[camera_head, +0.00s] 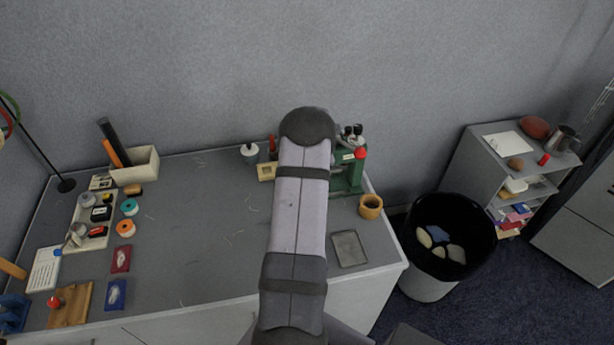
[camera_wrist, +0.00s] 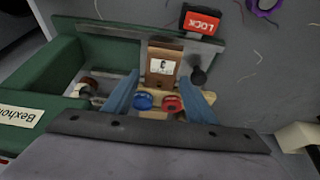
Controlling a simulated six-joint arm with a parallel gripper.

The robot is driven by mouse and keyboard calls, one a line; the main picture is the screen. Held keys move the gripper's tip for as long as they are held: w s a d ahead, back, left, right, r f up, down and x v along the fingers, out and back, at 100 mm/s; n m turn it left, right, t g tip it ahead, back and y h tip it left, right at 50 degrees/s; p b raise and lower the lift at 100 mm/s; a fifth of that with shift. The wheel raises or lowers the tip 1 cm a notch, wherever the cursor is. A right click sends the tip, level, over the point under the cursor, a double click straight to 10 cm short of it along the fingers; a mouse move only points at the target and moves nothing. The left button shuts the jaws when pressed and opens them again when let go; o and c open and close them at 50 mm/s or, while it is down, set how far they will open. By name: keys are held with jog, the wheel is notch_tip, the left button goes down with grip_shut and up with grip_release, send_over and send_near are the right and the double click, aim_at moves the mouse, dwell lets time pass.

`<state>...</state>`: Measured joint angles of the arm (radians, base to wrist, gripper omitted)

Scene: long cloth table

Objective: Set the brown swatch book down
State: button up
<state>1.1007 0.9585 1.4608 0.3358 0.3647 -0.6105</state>
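In the wrist view, a brown block-like item (camera_wrist: 164,62) with a white label marked "3" stands between my blue fingers; it looks like the brown swatch book. In the head view, my arm hides the gripper and the book.
A green machine (camera_wrist: 60,68) stands close left of the fingers; it also shows in the head view (camera_head: 352,176). A red LOCK tag (camera_wrist: 201,20) lies close by. A grey plate (camera_head: 348,248) and an orange-brown cup (camera_head: 371,206) sit right of my arm. The table's middle-left is clear.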

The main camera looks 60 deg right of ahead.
jog(key=shift+r, duration=0.15)
jog(key=shift+s+r, duration=0.1)
jog(key=shift+r, duration=0.3)
jog(key=b+v, duration=0.3)
jog(key=v, duration=0.8)
jog(key=shift+a, duration=0.15)
jog(key=shift+r, duration=0.1)
jog(key=w+a+n+y, duration=0.15)
jog(key=w+a, duration=0.25)
jog(key=a, duration=1)
jog(key=w+a+n+y, duration=0.1)
jog(key=w+a+n, duration=0.25)
jog(key=a, duration=0.95)
jog(key=s+a+n+g, duration=0.1)
jog(key=s+a, duration=0.4)
jog(key=a, duration=0.5)
jog(key=s+a+n+g, duration=0.2)
jog(key=s+a, duration=0.4)
jog(key=a, duration=0.4)
jog(key=shift+s+f+n+y, duration=0.2)
jog(key=shift+f+n+y, duration=0.2)
jog(key=shift+n, duration=0.1)
